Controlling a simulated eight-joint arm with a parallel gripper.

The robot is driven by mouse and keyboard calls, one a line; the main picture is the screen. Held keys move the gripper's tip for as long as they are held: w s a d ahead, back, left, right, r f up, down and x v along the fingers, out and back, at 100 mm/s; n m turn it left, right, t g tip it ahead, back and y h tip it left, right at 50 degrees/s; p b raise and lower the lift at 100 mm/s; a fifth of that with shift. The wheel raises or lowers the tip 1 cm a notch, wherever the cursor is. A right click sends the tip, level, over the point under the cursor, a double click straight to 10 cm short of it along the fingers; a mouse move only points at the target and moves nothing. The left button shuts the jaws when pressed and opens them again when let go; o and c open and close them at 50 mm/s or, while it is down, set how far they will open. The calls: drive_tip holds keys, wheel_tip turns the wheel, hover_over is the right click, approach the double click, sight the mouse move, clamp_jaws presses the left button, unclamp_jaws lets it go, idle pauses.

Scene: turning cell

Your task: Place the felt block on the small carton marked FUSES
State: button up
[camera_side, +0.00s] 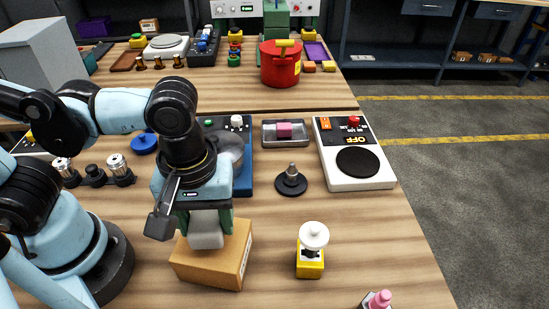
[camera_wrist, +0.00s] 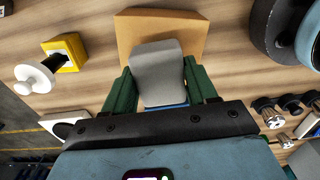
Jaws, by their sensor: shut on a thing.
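A grey block (camera_side: 207,236), which I take for the felt block, is held between the green fingers of my gripper (camera_side: 205,222). In the wrist view the block (camera_wrist: 158,68) sits between both fingers (camera_wrist: 157,80). A small brown carton (camera_side: 207,272) stands on the bench directly below it. Faint print shows on the carton's right side, too small to read. The carton's edge also shows behind the block in the wrist view (camera_wrist: 160,22). The block is over the carton's top; I cannot tell whether they touch.
A yellow button box with a white knob (camera_side: 311,255) stands right of the carton. A black disc with a metal post (camera_side: 291,181), a white box with a black round plate (camera_side: 362,170) and a tray with a pink block (camera_side: 285,142) lie farther back. The bench between them is bare.

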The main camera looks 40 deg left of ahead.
sight(205, 218)
drive_tip(key=shift+f, duration=1)
drive_tip(key=shift+f, duration=0.15)
drive_tip(key=o, duration=1.1)
drive_tip(key=shift+c, duration=0.2)
wheel_tip(205, 218, up, 12)
drive_tip(key=shift+r, duration=0.1)
drive_tip(key=w+a+f+m+t, duration=0.1)
drive_tip(key=w+a+m+t, duration=0.1)
drive_tip(key=w+a+m, duration=0.1)
drive_tip(key=w+a+f+m+t, duration=0.2)
drive_tip(key=w+a+m, duration=0.1)
drive_tip(key=a, duration=0.4)
drive_tip(key=w+a+f+m+t, duration=0.2)
drive_tip(key=w+a+m+t, duration=0.1)
drive_tip(key=w+a, duration=0.2)
drive_tip(key=shift+w+a+f, duration=0.15)
drive_tip(key=shift+w+f, duration=0.1)
drive_tip(key=shift+w, duration=0.1)
